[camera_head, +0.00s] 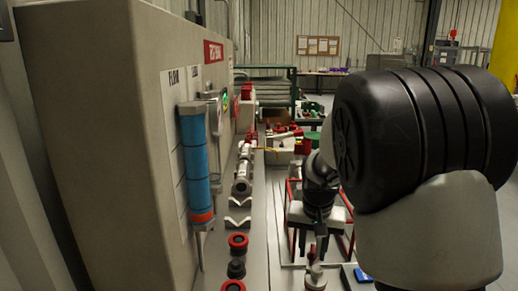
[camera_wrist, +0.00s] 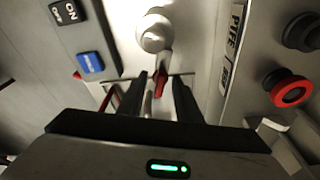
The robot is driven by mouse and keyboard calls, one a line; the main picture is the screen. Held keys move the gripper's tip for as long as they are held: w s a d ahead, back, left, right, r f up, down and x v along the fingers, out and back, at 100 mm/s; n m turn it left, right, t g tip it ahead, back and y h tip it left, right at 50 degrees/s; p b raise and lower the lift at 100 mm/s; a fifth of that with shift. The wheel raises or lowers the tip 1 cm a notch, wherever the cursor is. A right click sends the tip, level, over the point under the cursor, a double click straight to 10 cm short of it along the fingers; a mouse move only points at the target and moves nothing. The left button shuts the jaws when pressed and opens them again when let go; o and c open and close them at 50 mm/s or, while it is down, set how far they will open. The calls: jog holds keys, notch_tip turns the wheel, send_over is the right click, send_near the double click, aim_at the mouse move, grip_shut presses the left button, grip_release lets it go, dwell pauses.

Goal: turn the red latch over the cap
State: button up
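In the wrist view, a red latch (camera_wrist: 160,80) shows between the two dark fingertips of my gripper (camera_wrist: 161,82). The fingers stand apart, with visible gaps beside the latch, so the gripper looks open. A pale, rounded cap (camera_wrist: 153,36) stands just beyond the latch on a grey metal surface. In the head view, my gripper (camera_head: 319,232) points down over the bench, above a pale knob-like part (camera_head: 315,277) that seems to be the cap. Whether a finger touches the latch cannot be told.
In the head view, a tall panel with a blue tube (camera_head: 196,160) borders the bench's left side.

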jog(key=c, duration=0.6)
jog(key=shift+f+n+b, duration=0.1)
jog(key=shift+n+b, duration=0.25)
jog(key=shift+n, duration=0.75)
jog(key=shift+n+y, duration=0.3)
jog(key=shift+n, duration=0.2)
jog(key=o, duration=0.6)
